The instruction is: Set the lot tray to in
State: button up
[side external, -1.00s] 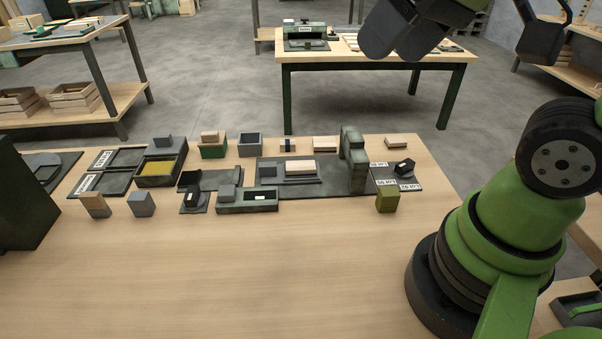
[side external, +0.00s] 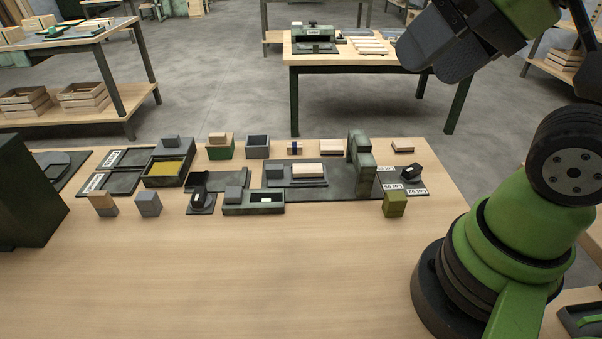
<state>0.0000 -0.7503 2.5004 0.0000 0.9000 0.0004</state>
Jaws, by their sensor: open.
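A dark flat tray (side external: 285,183) with a grey block at its left end carries a pale wooden slab (side external: 308,173). It lies on a dark base plate (side external: 335,192), left of a green arch-like stand (side external: 360,163), and looks apart from it. I cannot tell for sure that this is the lot tray. My gripper (side external: 432,62) is at the top right, high above the table and far from the tray. Its dark fingers are open, with nothing seen between them.
A dark knob (side external: 410,173) sits among white labels (side external: 391,187) too small to read surely. An olive block (side external: 395,204) stands in front. Bins (side external: 257,147), a yellow-filled box (side external: 169,171) and small blocks stand to the left. The table's front (side external: 230,270) is clear.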

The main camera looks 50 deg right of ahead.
dwell(0.3)
jog(key=shift+w+r, duration=0.1)
jog(key=shift+w, duration=0.1)
jog(key=c, duration=0.4)
jog(key=n+g+h, duration=0.2)
jog(key=n+g, duration=0.5)
jog(key=n, duration=0.6)
send_over(279, 166)
notch_tip(279, 166, down, 20)
notch_tip(279, 166, down, 10)
jog(key=shift+r, duration=0.1)
grip_shut()
